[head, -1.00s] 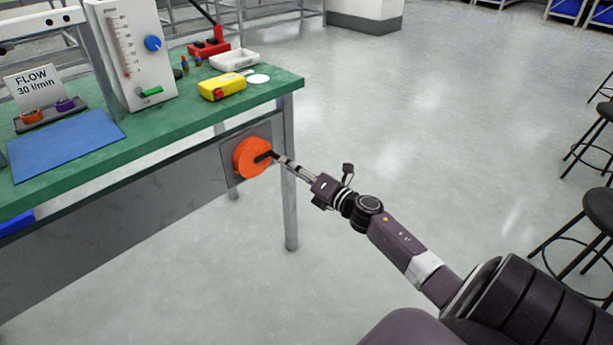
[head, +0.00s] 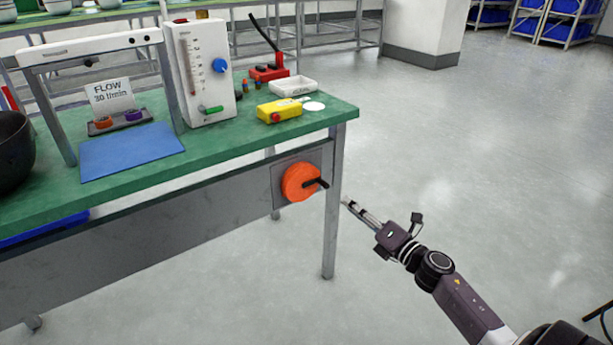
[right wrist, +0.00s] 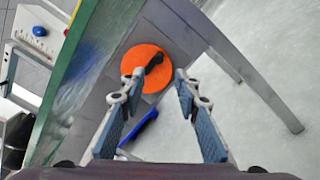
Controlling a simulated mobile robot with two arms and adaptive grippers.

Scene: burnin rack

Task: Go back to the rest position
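My right gripper (head: 350,205) is in the head view, right of the bench's near right leg and apart from the orange knob (head: 298,183). In the right wrist view its two fingers (right wrist: 156,95) are spread with nothing between them, so it is open and empty. The orange knob, with a black handle (head: 315,184), is mounted on a grey plate under the bench top; it also shows ahead of the fingers in the right wrist view (right wrist: 135,62). My left gripper is in neither view.
The green bench (head: 240,135) carries a flow meter (head: 203,75), a yellow device (head: 279,110), a white tray (head: 293,86), a blue mat (head: 130,151) and a dark bowl (head: 14,150). The bench leg (head: 334,215) stands close to my right gripper. Open floor (head: 480,170) lies to the right.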

